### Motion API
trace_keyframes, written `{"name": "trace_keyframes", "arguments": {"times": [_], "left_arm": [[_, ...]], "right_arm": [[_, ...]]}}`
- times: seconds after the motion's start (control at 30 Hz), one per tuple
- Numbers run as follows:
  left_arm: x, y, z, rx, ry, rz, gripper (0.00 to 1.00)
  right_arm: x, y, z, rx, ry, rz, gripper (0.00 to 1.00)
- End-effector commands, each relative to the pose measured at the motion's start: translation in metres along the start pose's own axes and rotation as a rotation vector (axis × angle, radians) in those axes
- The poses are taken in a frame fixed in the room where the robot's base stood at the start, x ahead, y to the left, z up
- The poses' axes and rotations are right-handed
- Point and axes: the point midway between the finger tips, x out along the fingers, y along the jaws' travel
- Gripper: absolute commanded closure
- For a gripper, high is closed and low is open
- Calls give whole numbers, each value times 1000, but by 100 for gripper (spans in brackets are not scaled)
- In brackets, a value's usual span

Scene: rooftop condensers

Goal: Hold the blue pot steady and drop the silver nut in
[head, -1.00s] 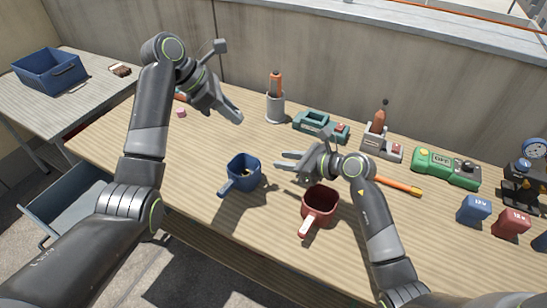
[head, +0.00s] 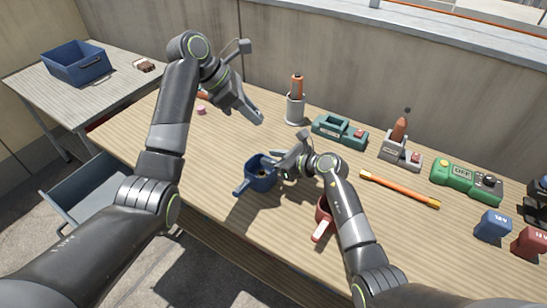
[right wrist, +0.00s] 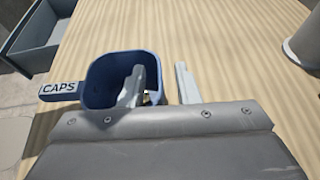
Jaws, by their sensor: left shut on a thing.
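The blue pot (head: 262,181) stands upright on the bench, its handle toward the front left; the handle reads CAPS in the right wrist view (right wrist: 59,91). Something small and brassy shows inside it. My right gripper (head: 291,160) is at the pot's right rim, open, one finger over the inside and one outside the wall; it also shows in the right wrist view (right wrist: 160,88), with gaps beside the wall. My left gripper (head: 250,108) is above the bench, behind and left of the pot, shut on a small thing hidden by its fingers. I cannot make out the silver nut.
A red pot (head: 322,229) is partly behind my right arm. An orange bar (head: 399,189), a green device (head: 465,181) and blue and red blocks lie to the right. A small pink piece (head: 201,110) lies at the back left. The bench left of the blue pot is clear.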

Motion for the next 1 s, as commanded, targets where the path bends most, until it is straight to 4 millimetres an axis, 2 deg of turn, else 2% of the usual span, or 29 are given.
{"name": "trace_keyframes", "arguments": {"times": [0.13,0.37,0.67,1.0], "left_arm": [[0,0,0,0,0,0,98],[0,0,0,0,0,0,98],[2,0,-1,0,0,-1,98],[21,0,-15,-1,0,-1,98]], "right_arm": [[0,0,0,0,0,0,71],[0,0,0,0,0,0,100],[0,0,0,1,1,0,100],[0,0,0,0,1,0,100]]}}
